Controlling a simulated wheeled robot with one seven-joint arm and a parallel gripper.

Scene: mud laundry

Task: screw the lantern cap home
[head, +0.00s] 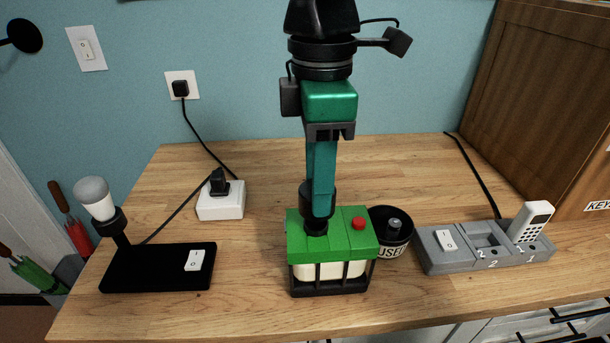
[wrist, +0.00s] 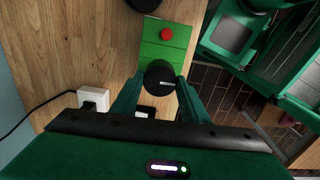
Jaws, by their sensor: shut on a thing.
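The lantern (head: 335,233) stands upright near the table's front edge, with a green top, a cream body and a black cage. A red button (head: 358,223) sits on its top, and it also shows in the wrist view (wrist: 166,34). The black cap (head: 317,226) is at the left part of the green top. In the wrist view the cap (wrist: 159,77) is a round black knob with a pale line across it. My gripper (head: 319,212) points down over it and is shut on it. Whether the cap is fully seated cannot be told; the fingers hide its sides.
A black tub (head: 391,237) stands close behind the lantern's right side. A grey slotted stand (head: 455,258) holds a white handset (head: 531,222) at right. A bulb lamp (head: 160,267) stands at left. A white socket box (head: 221,203) with cords is behind.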

